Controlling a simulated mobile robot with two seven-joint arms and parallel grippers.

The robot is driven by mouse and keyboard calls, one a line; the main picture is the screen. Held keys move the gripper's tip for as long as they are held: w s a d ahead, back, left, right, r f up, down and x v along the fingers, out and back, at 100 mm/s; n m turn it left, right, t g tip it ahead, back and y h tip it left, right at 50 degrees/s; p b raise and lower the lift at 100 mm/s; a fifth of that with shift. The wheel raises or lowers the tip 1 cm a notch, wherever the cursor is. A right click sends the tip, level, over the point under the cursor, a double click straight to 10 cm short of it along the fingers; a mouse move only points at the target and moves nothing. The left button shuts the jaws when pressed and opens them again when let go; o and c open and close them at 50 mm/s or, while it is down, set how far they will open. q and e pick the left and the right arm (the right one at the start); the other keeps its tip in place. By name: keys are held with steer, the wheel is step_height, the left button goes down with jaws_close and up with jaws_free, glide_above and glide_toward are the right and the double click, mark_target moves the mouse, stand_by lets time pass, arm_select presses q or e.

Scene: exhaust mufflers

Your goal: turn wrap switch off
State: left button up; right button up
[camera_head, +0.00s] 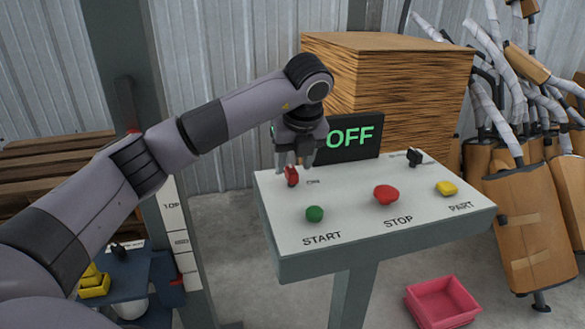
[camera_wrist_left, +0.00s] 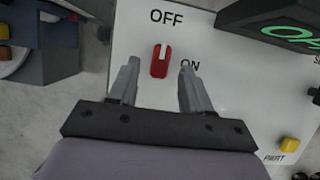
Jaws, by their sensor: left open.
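A small red switch (camera_head: 291,176) sits at the left rear of the white control panel (camera_head: 345,195). In the left wrist view the red switch (camera_wrist_left: 159,68) is upright with a pale strip in its upper middle. The word OFF is printed above it and ON to its lower right. My left gripper (camera_head: 296,162) is over the panel, pointing down at the switch. In the left wrist view its open fingers (camera_wrist_left: 159,66) are on either side of the switch, with gaps on both sides. My right gripper is not in view.
A dark display (camera_head: 352,136) behind the panel reads OFF in green. The panel also carries a green START button (camera_head: 315,214), red STOP button (camera_head: 386,194), yellow PART button (camera_head: 446,188) and black knob (camera_head: 415,157). A pink bin (camera_head: 442,303) stands on the floor.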

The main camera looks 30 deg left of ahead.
arm_select(q)
steer(key=v, duration=0.4)
steer(key=shift+d+r, duration=0.1)
stand_by(0.4)
